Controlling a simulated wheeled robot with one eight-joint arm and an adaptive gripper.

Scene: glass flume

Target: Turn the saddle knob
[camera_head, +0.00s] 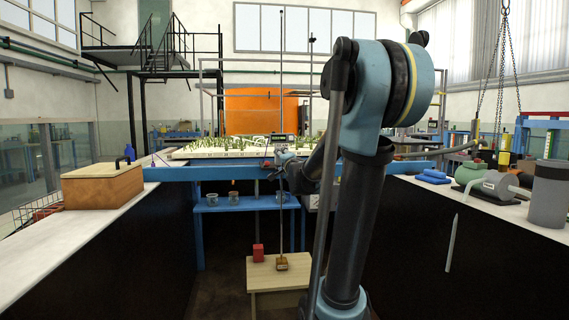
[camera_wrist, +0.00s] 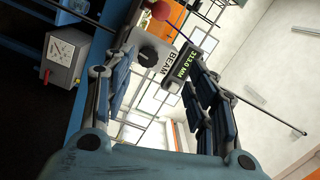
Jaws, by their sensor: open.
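My gripper (camera_wrist: 157,62) is open, its two dark segmented fingers apart in the wrist view. Between and beyond the fingertips is a pale saddle block (camera_wrist: 141,36) marked BEAM, with a dark rounded piece on its face. A small red ball (camera_wrist: 160,10) shows above it at the top edge. A dark display (camera_wrist: 206,44) beside it reads 313.0 MM in green. I cannot tell whether the red ball or the dark piece is the saddle knob. No contact with the fingers shows. In the head view the saddle area (camera_head: 284,153) is small, partly hidden by my arm.
A blue beam (camera_head: 225,173) spans the flume between pale side ledges. A wooden box (camera_head: 103,186) stands on the left ledge; a grey motor (camera_head: 494,187) and dark cylinder (camera_head: 547,195) on the right.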

